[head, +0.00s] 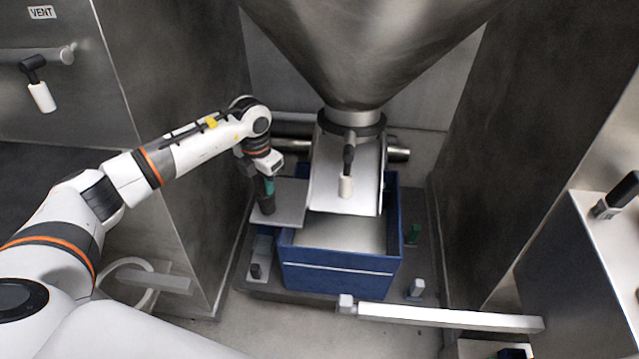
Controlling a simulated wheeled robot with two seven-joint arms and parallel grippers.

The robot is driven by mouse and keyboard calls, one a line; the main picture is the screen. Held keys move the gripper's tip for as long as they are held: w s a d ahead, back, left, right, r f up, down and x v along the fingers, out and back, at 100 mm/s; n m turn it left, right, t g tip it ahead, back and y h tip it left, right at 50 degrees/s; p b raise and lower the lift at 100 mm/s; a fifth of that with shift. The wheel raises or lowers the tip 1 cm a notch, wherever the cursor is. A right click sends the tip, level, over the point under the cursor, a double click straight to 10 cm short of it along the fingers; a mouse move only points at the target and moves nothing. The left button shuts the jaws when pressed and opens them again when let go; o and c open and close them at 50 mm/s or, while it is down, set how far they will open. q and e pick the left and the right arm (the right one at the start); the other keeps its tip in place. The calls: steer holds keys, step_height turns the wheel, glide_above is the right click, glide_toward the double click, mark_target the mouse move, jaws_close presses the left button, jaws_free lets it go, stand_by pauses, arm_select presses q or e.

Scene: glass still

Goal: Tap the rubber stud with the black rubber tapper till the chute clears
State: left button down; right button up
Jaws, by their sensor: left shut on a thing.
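My left gripper (268,174) is shut on the tapper, which has a green handle (269,187) and a black head (267,206) pointing down. The head is over the left part of a flat grey plate (292,199); I cannot tell whether it touches. The chute (325,170) slopes down under the steel hopper (365,45). I cannot make out the rubber stud for certain. My right gripper is not in view.
A blue bin (340,280) with pale contents (345,236) stands below the chute. A white bar (440,317) crosses at the front right. Steel walls stand close on both sides. A vent lever (40,95) hangs at the upper left. A black-handled item (622,192) is at the right.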

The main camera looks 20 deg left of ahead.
arm_select(q)
steer(key=shift+r+p, duration=1.85)
steer(key=shift+r, duration=0.75)
